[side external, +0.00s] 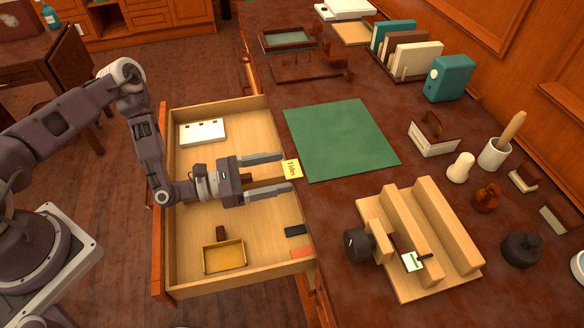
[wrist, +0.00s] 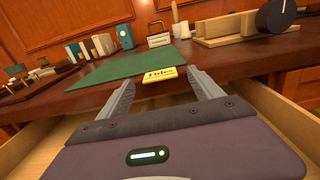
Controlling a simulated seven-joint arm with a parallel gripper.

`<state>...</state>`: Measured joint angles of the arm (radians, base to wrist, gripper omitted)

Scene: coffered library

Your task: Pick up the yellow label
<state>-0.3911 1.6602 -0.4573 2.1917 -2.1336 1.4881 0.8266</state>
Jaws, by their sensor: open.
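The yellow label (side external: 291,169), with dark lettering that looks like "Tides", lies at the front edge of the desk by the green mat's near corner. Its near end seems to reach the desk edge above the open drawer. My gripper (side external: 275,173) is over the drawer, its two fingers spread wide and pointing at the label. The fingertips lie on either side of the label, apart from it. In the wrist view the label (wrist: 160,74) shows between and just beyond the fingertips (wrist: 162,82). Nothing is held.
The open wooden drawer (side external: 170,245) holds a white box (side external: 202,132), a small yellow tray (side external: 224,257) and a black item (side external: 295,230). The green mat (side external: 340,138) is bare. A wooden stepped fixture (side external: 435,225) stands at right; books (side external: 410,55) stand behind.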

